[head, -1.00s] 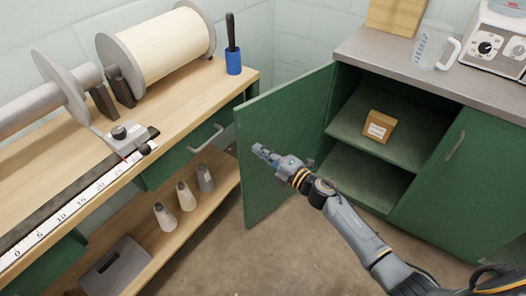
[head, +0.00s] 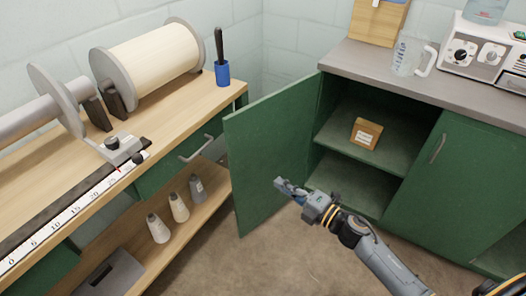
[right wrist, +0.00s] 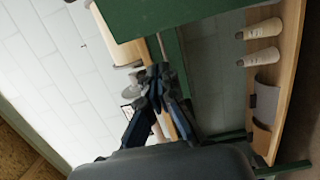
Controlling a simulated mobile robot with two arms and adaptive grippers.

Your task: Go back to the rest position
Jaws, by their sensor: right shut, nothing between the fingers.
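My right gripper (head: 279,183) is in the middle of the head view, in front of the open green cabinet door (head: 272,150). Its fingers are together with nothing between them. The right wrist view also shows the closed fingers (right wrist: 157,78) with bare space around them. My left gripper is not in the head view.
The green cabinet stands open at right, with a small brown box (head: 366,133) on its shelf. A wooden workbench with a warp roller (head: 150,60) and a ruler (head: 70,215) is at left. Several cones (head: 179,207) stand on its lower shelf. The floor (head: 300,255) is clear.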

